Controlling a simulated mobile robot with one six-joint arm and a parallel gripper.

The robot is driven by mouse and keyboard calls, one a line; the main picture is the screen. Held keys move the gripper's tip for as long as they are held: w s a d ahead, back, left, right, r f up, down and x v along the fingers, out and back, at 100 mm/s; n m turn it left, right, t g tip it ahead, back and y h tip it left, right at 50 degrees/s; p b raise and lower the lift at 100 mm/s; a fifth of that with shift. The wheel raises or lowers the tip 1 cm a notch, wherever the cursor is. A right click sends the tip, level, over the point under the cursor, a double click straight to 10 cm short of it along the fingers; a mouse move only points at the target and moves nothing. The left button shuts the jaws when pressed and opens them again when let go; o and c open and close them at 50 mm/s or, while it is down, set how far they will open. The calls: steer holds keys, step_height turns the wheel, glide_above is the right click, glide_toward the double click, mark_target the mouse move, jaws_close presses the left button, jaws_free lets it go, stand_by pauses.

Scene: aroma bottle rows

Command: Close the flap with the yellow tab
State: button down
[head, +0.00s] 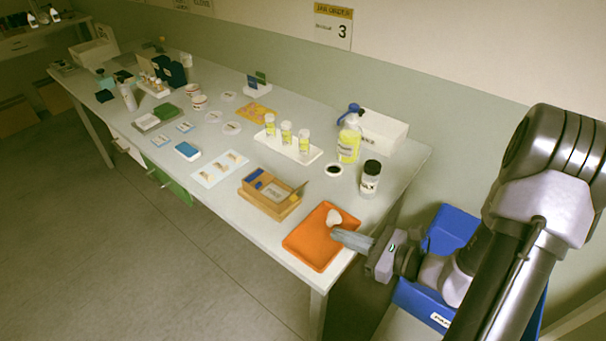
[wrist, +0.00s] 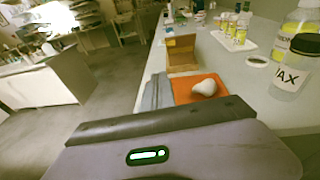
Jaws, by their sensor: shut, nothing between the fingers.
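A small brown cardboard box (head: 265,199) stands open near the front edge of the table, with a blue item and a pale card inside. One flap (head: 299,191) stands up on its right side; I cannot make out a yellow tab on it. My gripper (head: 335,236) is shut and empty. It is over the right side of the orange tray, apart from the box; its fingers show in the wrist view (wrist: 156,92).
The orange tray (head: 307,250) holds a white lump (head: 334,217) close to my fingertips. A black-capped jar (head: 369,184), a yellow spray bottle (head: 349,143) and a white rack (head: 305,157) of vials stand behind. A card with samples (head: 219,169) lies left of the box.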

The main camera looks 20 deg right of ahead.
mark_target(294, 194)
steer(key=shift+w+d+f+m+t+h, duration=0.1)
steer(key=shift+d+f+m+t+h, duration=0.1)
steer(key=shift+d+f+m, duration=0.2)
steer(key=shift+d+f+m+t+h, duration=0.2)
steer(key=shift+d+m, duration=0.1)
steer(key=shift+d, duration=0.2)
steer(key=shift+w+f, duration=0.2)
steer(key=b+x, duration=0.2)
steer(key=x, duration=0.7)
steer(key=shift+s+a+b, duration=0.1)
steer(key=shift+b, duration=0.25)
steer(key=w+a+r, duration=0.2)
steer(key=w, duration=0.1)
steer(key=shift+w+r, duration=0.1)
steer(key=shift+r, duration=0.05)
